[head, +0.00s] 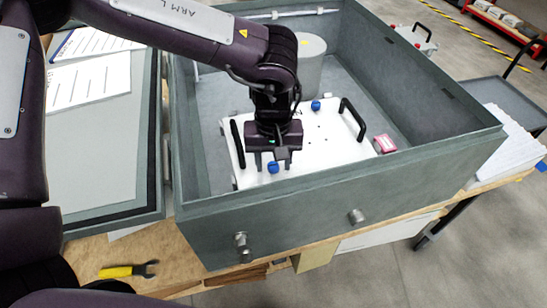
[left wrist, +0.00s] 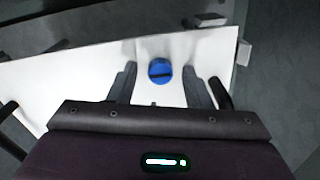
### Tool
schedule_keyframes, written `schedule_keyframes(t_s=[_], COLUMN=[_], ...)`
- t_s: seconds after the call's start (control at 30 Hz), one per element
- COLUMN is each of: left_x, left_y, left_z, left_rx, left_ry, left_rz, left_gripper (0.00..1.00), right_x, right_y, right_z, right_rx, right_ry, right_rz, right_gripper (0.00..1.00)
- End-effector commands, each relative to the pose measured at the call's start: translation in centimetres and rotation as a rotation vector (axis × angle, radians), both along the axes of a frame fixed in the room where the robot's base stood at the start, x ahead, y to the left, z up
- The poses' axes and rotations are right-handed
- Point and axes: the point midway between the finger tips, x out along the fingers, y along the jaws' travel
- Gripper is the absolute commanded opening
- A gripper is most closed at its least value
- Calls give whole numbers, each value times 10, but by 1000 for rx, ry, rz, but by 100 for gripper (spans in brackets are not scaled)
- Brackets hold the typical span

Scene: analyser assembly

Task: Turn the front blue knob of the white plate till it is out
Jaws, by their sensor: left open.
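The white plate (head: 325,136) lies inside the grey box, with black handles at its left and right. Its front blue knob (head: 272,167) shows just below my left gripper (head: 273,160). In the left wrist view the blue knob (left wrist: 160,71) sits on the white plate (left wrist: 75,75), centred between and slightly beyond the two fingertips of my left gripper (left wrist: 160,72). The fingers are apart and do not touch the knob. A second blue knob (head: 315,105) is farther back on the plate. My right gripper is not in view.
The grey box (head: 340,205) has high walls around the plate. A grey cylinder (head: 310,68) stands behind the plate, and a pink item (head: 385,144) lies to its right. Yellow-handled pliers (head: 125,270) lie on the wooden bench outside the box.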

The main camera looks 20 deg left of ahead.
Motion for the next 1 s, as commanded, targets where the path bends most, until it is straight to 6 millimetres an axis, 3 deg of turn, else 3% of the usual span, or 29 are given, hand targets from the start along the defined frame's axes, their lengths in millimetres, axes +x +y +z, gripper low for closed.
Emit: schedule_keyframes(t_s=[0.2, 0.53, 1.0], left_x=[0, 0, 0], left_y=[0, 0, 0], left_z=[0, 0, 1], left_rx=[0, 0, -1], left_ry=[0, 0, 1], left_rz=[0, 0, 119], left_gripper=[44, 0, 0], right_x=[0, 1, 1], right_y=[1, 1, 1], right_z=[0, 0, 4], right_rx=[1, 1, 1], right_ry=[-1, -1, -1], right_rz=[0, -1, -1], right_gripper=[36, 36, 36])
